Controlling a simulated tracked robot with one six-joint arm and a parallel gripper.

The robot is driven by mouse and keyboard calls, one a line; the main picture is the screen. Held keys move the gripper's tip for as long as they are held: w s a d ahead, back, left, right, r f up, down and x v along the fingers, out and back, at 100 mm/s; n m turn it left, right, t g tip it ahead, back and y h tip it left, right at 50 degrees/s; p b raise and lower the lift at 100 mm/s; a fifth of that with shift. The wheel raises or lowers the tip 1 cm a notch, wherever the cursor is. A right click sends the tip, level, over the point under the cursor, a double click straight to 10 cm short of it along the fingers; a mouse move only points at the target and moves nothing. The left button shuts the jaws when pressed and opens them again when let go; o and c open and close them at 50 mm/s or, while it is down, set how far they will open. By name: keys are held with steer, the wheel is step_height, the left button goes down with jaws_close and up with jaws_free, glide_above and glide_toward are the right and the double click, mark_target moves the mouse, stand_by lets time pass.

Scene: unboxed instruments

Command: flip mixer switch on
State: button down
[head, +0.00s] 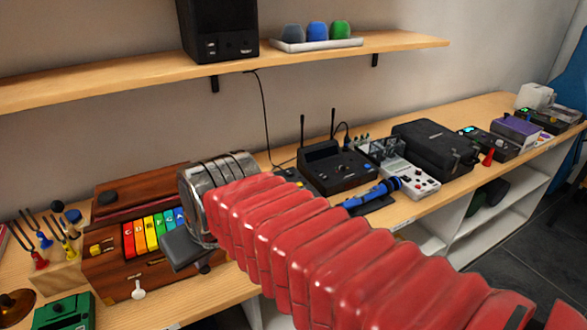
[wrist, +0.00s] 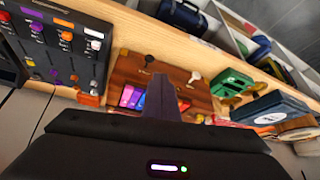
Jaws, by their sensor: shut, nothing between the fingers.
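A black panel device (wrist: 62,48) with orange, purple and white caps lies at the left of the wrist view; it looks like the mixer, but I cannot confirm this. Its switch is not clearly visible. In the head view my red arm hides most of the bench where it seems to stand. My gripper (wrist: 166,92) is shut and empty, its dark fingers over the wooden box with rainbow keys in the wrist view. In the head view the gripper (head: 186,248) is beside the box's right end. I cannot tell whether it touches the box.
The wooden box (head: 118,272) has coloured keys and a white knob. Tuning forks (head: 42,250) and a green device (head: 65,312) are to its left. A black device with antennas (head: 335,168), a blue microphone (head: 372,193) and a black case (head: 432,145) stand right. A shelf (head: 120,85) hangs above.

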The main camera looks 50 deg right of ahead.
steer(key=w+d+r+m, duration=0.1)
steer(key=w+d, duration=0.4)
steer(key=d, duration=0.5)
steer(key=w+d+m+t+h, duration=0.1)
steer(key=w+d, duration=0.4)
steer(key=d, duration=0.4)
steer(key=w+d+r, duration=0.1)
steer(key=w+d, duration=0.4)
steer(key=d, duration=0.5)
steer(key=s+d+f+m+h, duration=0.1)
steer(key=d, duration=1.1)
steer(key=shift+d+f, duration=0.35)
glide_above(290, 173)
steer(key=s, duration=0.2)
steer(key=f, duration=0.7)
steer(key=shift+s+a+f, duration=0.1)
steer(key=shift+a+f, duration=0.15)
steer(key=shift+a, duration=0.15)
step_height(290, 173, down, 3)
steer(key=shift+f, duration=0.1)
steer(key=shift+s+f, duration=0.1)
steer(key=shift+f, duration=0.5)
